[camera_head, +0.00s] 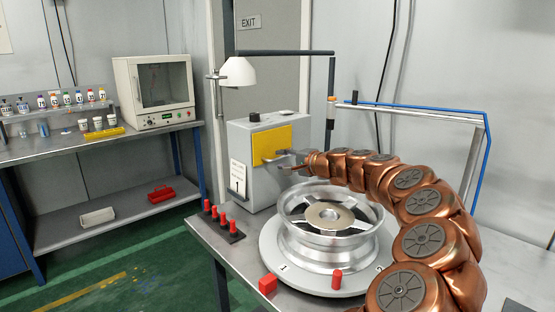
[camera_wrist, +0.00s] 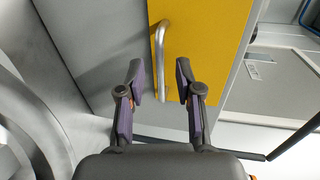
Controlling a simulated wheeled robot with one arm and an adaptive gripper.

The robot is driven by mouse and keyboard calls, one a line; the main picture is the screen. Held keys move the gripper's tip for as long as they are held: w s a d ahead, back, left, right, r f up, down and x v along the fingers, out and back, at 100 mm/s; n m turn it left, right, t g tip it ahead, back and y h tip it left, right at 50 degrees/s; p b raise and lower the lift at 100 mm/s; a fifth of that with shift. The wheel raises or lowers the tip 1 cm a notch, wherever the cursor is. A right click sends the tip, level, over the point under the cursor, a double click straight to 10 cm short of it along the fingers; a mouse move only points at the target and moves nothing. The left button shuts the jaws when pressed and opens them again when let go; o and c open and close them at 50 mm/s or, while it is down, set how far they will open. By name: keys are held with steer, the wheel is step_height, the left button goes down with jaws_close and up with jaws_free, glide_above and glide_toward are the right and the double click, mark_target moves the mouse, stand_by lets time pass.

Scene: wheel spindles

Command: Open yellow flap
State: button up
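The yellow flap (camera_head: 271,143) is on the face of a grey box and looks closed. In the wrist view the yellow flap (camera_wrist: 205,35) fills the upper middle, with a curved metal handle (camera_wrist: 159,55) along its left edge. My gripper (camera_head: 292,160) is in front of the flap's lower right part in the head view. In the wrist view my gripper (camera_wrist: 160,80) is open, its two dark fingers apart. The handle's lower part lies between the fingertips in the picture; I cannot tell whether either finger touches it.
A silver wheel rim (camera_head: 330,222) sits on a round grey plate (camera_head: 375,272) just below my arm. A lamp (camera_head: 237,72) stands left of the box.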

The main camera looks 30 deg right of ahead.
mark_target(278, 159)
steer(key=shift+x, duration=1.75)
jaws_close()
